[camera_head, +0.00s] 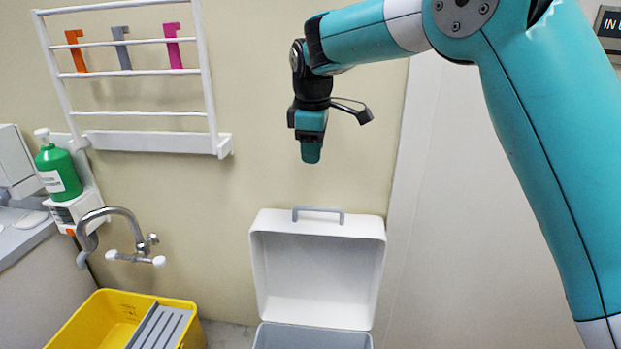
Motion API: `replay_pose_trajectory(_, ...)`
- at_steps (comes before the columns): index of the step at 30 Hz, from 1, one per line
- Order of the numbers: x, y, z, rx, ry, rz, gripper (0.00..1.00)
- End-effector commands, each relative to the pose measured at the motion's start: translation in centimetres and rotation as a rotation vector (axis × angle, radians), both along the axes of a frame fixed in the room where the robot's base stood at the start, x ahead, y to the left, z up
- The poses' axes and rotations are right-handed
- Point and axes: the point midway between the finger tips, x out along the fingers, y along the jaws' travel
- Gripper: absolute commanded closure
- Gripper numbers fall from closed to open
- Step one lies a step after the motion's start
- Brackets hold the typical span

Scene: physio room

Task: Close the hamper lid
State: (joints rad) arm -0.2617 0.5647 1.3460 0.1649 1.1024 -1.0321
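The hamper (311,338) stands at the bottom middle, cut off by the lower picture edge. Its white lid (316,283) is open and stands up behind it, near the wall. A grey handle (318,210) is on the lid's upper edge. My gripper (312,155) points down above the lid, a short way over the handle and apart from it. I see the gripper from the side, so the gap between its fingers does not show. Nothing hanging from it is visible.
A yellow bucket (100,312) with a grey insert stands left of the hamper. A tap (121,228), a green pump bottle (58,170) and a white wall rack (156,140) with hooks are further left. The wall right of the lid is bare.

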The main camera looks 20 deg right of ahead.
Motion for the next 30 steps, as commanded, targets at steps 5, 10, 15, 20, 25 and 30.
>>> replay_pose_trajectory(5, 2.0, 0.0, 0.4, -0.023, 0.003, 0.034, 0.60)
replay_pose_trajectory(10, 2.3, -0.2, -1.8, -0.025, 0.007, 0.038, 0.60)
replay_pose_trajectory(15, 2.8, -0.4, -5.4, -0.025, 0.007, 0.037, 0.60)
replay_pose_trajectory(20, 3.3, -0.6, -9.0, -0.024, 0.007, 0.036, 0.60)
replay_pose_trajectory(25, 3.8, -0.8, -12.6, -0.023, 0.005, 0.038, 0.60)
replay_pose_trajectory(30, 4.2, -0.9, -15.2, -0.023, 0.003, 0.037, 0.60)
